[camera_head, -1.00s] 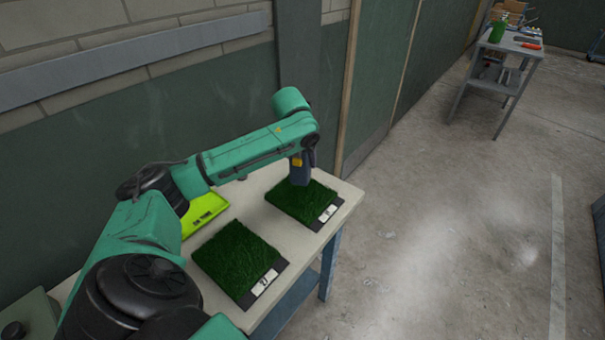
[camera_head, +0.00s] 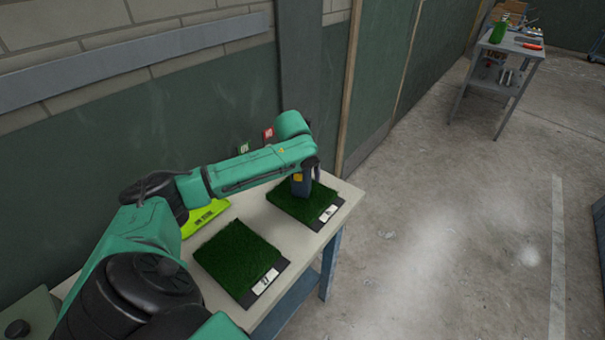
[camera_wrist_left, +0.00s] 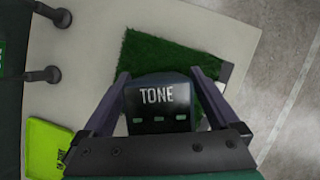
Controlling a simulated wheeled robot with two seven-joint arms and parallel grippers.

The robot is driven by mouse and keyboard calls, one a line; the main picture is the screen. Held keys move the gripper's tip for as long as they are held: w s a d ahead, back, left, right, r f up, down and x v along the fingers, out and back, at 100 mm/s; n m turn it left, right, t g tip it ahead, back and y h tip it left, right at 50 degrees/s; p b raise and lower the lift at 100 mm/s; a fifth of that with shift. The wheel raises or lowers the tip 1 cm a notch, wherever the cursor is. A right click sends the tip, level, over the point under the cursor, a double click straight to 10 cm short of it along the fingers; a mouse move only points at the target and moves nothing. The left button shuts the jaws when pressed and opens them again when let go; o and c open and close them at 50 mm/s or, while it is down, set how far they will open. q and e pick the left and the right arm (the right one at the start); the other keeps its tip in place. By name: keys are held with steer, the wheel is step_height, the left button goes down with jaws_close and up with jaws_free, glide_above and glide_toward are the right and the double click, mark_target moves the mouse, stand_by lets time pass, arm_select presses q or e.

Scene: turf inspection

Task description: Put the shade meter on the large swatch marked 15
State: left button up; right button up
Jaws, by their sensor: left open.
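The shade meter, a dark block lettered TONE (camera_wrist_left: 158,100), stands between the fingers of my left gripper (camera_wrist_left: 162,92) in the left wrist view. In the head view the blue-grey meter (camera_head: 301,186) is upright on the far grass swatch (camera_head: 287,206), seemingly touching it. My left gripper (camera_head: 308,176) is open around the meter, one finger on each side. The far swatch also shows in the wrist view (camera_wrist_left: 165,48); its white label is too small to read surely. The near swatch (camera_head: 236,254) has a label that looks like a two-digit number ending in 7. My right gripper is out of view.
A lime-green tray (camera_head: 205,216) lies on the pale table (camera_head: 308,246) near the wall, partly behind my arm. Another workbench (camera_head: 500,75) stands far off; the floor right is clear.

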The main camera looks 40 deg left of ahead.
arm_select(q)
steer(key=v, duration=1.2)
steer(key=shift+b, duration=0.3)
